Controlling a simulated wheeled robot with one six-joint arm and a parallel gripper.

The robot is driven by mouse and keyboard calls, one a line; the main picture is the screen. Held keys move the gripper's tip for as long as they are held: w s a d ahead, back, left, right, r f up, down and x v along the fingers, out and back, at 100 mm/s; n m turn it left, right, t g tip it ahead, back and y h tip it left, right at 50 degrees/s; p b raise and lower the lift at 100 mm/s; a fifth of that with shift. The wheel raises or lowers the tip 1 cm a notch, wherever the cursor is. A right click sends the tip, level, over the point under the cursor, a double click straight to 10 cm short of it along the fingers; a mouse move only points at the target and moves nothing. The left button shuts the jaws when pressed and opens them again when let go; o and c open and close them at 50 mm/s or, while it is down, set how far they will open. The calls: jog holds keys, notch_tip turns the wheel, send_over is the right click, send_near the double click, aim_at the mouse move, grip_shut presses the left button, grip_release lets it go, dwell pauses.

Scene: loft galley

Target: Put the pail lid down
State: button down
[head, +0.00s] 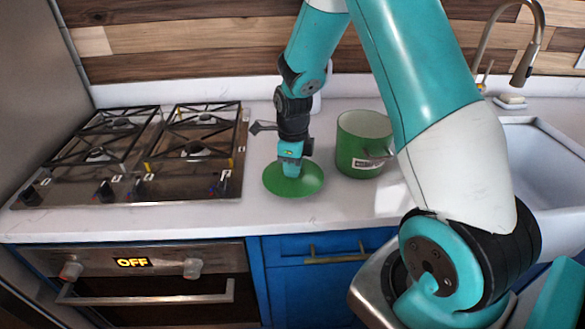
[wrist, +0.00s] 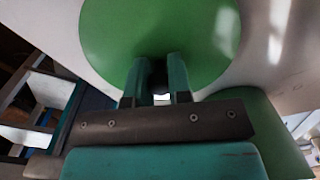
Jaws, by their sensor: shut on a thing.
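The pail lid (head: 309,181) is a round green disc at the counter's middle, between the hob and the pail. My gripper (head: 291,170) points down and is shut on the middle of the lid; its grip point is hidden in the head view. The lid looks level, at or just above the counter; I cannot tell if it touches. In the wrist view the lid (wrist: 150,28) fills the top, with my two fingers (wrist: 158,65) against it. The green pail (head: 358,150) stands upright and uncovered just right of the lid.
The gas hob (head: 140,150) lies left of the lid, with a gap of bare counter (head: 225,215) in front. The white sink (head: 545,170) and tap (head: 527,65) are at the right. The oven (head: 150,285) display reads OFF. My arm hides the counter right of the pail.

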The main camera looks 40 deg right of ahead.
jog(key=shift+f, duration=0.55)
jog(key=shift+f, duration=0.1)
jog(key=c, duration=1.1)
grip_release()
jog(key=shift+o, duration=0.2)
